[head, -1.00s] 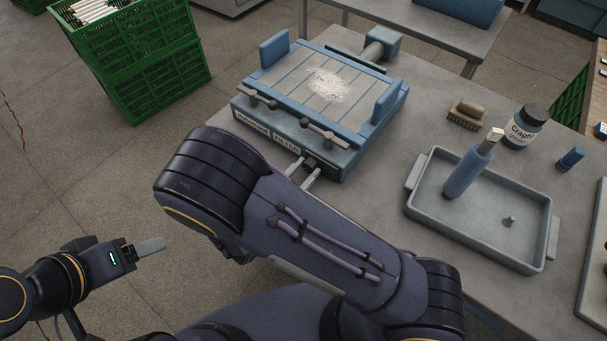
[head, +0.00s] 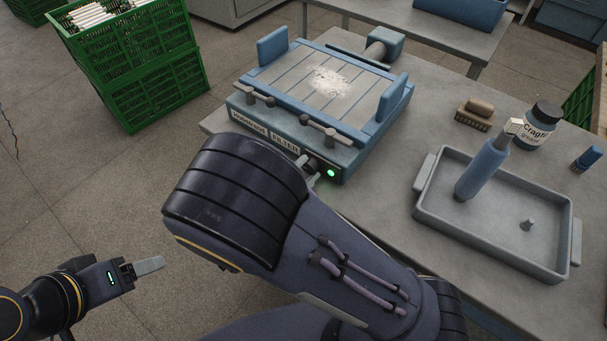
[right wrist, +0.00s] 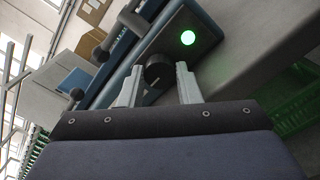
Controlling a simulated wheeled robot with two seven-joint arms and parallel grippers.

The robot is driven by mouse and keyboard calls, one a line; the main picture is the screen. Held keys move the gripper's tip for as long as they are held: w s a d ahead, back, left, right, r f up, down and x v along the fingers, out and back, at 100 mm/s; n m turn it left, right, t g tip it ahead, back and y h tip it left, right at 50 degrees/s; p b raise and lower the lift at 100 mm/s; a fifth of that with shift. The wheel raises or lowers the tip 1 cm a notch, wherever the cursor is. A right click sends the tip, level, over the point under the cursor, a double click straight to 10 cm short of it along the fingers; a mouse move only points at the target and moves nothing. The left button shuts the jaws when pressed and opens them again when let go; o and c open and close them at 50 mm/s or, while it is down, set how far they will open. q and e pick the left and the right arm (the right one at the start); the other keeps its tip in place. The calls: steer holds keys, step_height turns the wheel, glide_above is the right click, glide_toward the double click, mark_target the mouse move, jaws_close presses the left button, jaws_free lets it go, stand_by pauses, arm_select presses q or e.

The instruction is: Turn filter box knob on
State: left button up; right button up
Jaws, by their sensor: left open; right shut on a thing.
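The blue filter box (head: 245,112) sits on the grey table, with white powder on its slatted top. A green light (head: 331,173) glows on its front face near the right corner. It also shows in the right wrist view (right wrist: 188,38). My right gripper (head: 312,170) is at the front face just left of the light, partly hidden by my arm. In the right wrist view its fingers (right wrist: 156,80) are shut on the black round knob (right wrist: 158,68), which has a pale mark. My left gripper (head: 146,268) is open and empty, above the floor at the left.
A grey tray (head: 432,205) with a blue-handled tool (head: 482,168) stands to the right. Green crates (head: 150,85) stand on the floor at the left.

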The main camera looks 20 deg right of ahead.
stand_by(0.5)
steer(key=o, duration=1)
steer(key=shift+f, duration=0.1)
steer(key=shift+c, duration=0.2)
